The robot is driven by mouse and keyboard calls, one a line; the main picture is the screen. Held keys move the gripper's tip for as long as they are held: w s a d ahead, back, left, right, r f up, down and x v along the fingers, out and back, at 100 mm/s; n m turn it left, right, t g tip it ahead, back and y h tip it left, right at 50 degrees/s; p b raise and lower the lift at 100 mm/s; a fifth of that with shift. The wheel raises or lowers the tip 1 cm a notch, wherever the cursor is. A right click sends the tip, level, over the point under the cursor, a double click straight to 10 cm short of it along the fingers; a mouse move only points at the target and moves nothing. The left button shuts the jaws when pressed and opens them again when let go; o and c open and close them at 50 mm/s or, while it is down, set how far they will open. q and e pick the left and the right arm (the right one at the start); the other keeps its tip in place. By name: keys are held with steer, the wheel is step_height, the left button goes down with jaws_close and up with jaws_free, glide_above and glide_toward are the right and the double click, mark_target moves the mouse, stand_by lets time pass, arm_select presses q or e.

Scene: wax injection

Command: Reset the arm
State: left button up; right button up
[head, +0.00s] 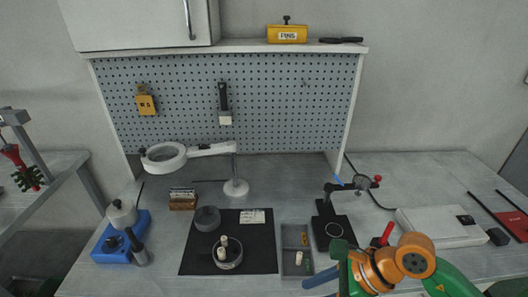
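My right arm, orange and green, comes in at the bottom right. Its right gripper (322,279) shows only in part at the bottom edge, with a blue finger-like part reaching left just below the grey tray. I cannot tell whether it is open or shut, and I see nothing held in it. My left gripper is not in view.
A black mat (200,262) carries a round dish (229,264) with pale pieces and a dark bowl (207,218). Beside it are a grey tray (284,240), a black stand (330,222), a magnifier lamp (165,157), a blue device (112,250) and a white box (440,226).

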steer(key=a+r+m+t+y, duration=0.3)
steer(key=a+r+m+y, duration=0.3)
steer(key=a+r+y, duration=0.55)
steer(key=w+d+r+m+t+h, duration=0.5)
steer(key=w+d+r+m+t, duration=0.25)
steer(key=m+t, duration=0.75)
steer(key=w+d+f+m+g+h, duration=0.2)
steer(key=d+f+m+h, duration=1.1)
steer(key=m, duration=0.7)
steer(key=s+d+f+m+g+h, duration=0.1)
steer(key=s+f+m+g+h, duration=0.2)
steer(key=s+f+m+g, duration=0.45)
steer(key=s+a+f+g+y, duration=0.25)
steer(key=s+f+g, duration=0.45)
steer(key=s+f, duration=0.85)
steer(key=f, duration=1.4)
steer(key=s+d+f+g, duration=0.2)
steer(key=s+f, duration=0.6)
steer(key=s, duration=0.3)
steer(key=shift+s, duration=0.2)
